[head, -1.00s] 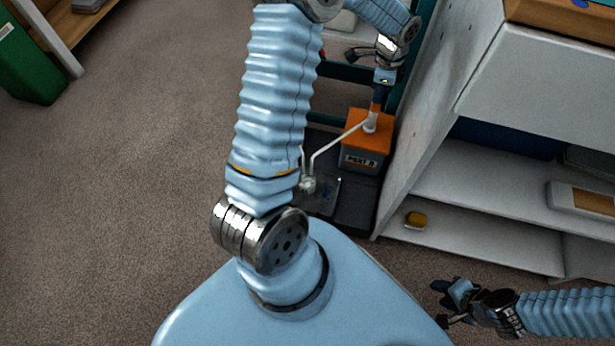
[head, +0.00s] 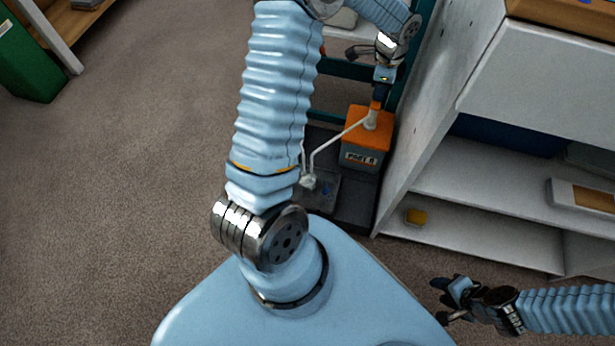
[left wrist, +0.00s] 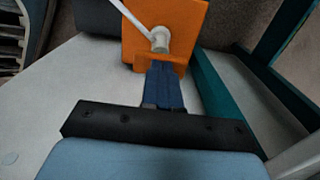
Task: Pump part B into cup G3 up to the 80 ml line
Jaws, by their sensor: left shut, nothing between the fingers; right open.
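The part B container (head: 362,160), a grey box with an orange top and a partly legible label, stands on the floor-level platform. Its white pump (head: 370,120) has a long thin spout reaching down to the left. The pump also shows in the left wrist view (left wrist: 160,40). A small pale object (head: 308,182) is at the spout's end; I cannot read any cup mark or level line. My left gripper (head: 377,100) is shut and empty, its blue fingers (left wrist: 163,85) at an orange piece beside the pump; contact is unclear. My right gripper (head: 445,300) is open and empty, far from the pump.
A dark platform (head: 352,205) with a grey plate lies under the spout. A teal frame (head: 340,73) stands behind. The carpet at left is clear.

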